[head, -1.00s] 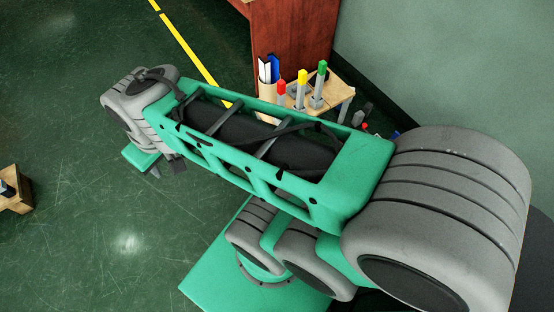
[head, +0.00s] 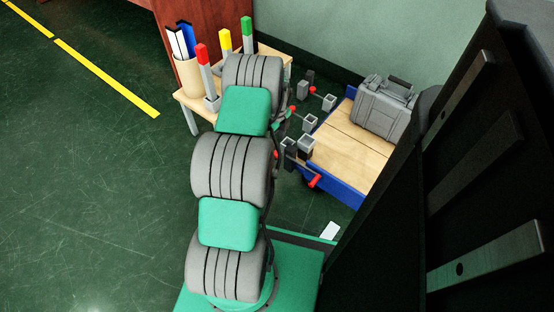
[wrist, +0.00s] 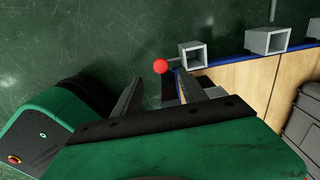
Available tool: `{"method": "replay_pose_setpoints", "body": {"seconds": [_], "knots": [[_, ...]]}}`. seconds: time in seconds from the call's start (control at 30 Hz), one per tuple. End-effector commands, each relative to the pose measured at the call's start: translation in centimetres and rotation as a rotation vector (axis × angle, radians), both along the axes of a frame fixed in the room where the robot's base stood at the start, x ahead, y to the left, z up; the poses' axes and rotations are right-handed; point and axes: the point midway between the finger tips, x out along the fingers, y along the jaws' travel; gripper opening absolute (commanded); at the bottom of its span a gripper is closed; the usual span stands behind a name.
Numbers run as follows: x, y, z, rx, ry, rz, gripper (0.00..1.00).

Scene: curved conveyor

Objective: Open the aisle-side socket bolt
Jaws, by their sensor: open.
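Bolts with red knobs show beside grey square sockets at the blue-edged cart (head: 340,185). In the wrist view a red knob (wrist: 160,67) on a thin rod sticks out left of a hollow grey socket (wrist: 192,55) at the cart's corner. A second socket (wrist: 267,40) stands further right along the edge. My gripper (wrist: 160,88) is open and empty; the knob appears just beyond the gap between its fingers, with no contact visible. In the head view a red handle (head: 315,181) shows near the cart's front corner. My arm hides most of the gripper there.
A grey case (head: 383,107) sits on the cart's wooden deck. Left of the cart, a small wooden stand (head: 190,103) holds posts with red, yellow and green tops and a cup of rods. A dark panel fills the right side. The green floor at left is clear.

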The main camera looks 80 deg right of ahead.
Motion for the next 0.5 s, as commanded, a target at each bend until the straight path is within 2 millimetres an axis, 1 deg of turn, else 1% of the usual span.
{"method": "replay_pose_setpoints", "body": {"seconds": [0.07, 0.33, 0.4, 0.5], "knots": [[-0.4, -0.1, -1.1, 0.000, -0.001, -0.017, 0.49], [-0.3, -0.1, -6.1, 0.001, 0.000, -0.015, 0.49], [-0.3, -0.1, -7.0, 0.000, 0.000, -0.014, 0.49], [-0.3, -0.1, -7.6, 0.000, 0.000, -0.013, 0.49]]}}
